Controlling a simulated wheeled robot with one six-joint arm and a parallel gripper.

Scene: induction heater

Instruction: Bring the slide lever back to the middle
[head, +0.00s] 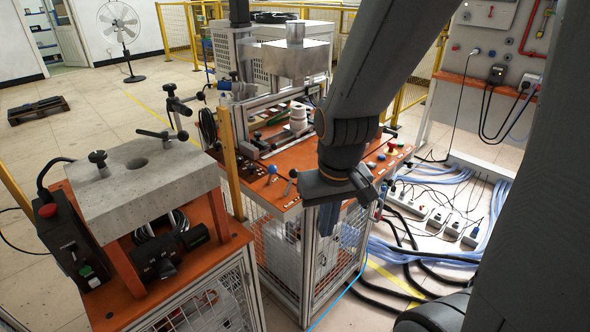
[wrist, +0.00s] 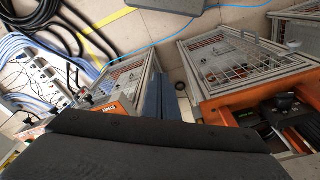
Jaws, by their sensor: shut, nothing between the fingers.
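My gripper (head: 328,218) is shut and empty, pointing down in front of the right part of the orange workbench (head: 262,190). Its blue-grey fingers also show in the wrist view (wrist: 168,98), together, with nothing between them. Small levers with light handles (head: 291,182) stand at the bench's front edge, left of my gripper and apart from it, beside a blue knob (head: 272,169). I cannot tell which lever is the slide lever, or its position along its travel. My arm hides part of the bench top.
A grey block on an orange stand (head: 130,190) is at the left, with a control box (head: 70,240). A yellow post (head: 229,160) rises between the stand and the bench. Cables (head: 420,230) and power strips (head: 440,218) lie on the floor at right.

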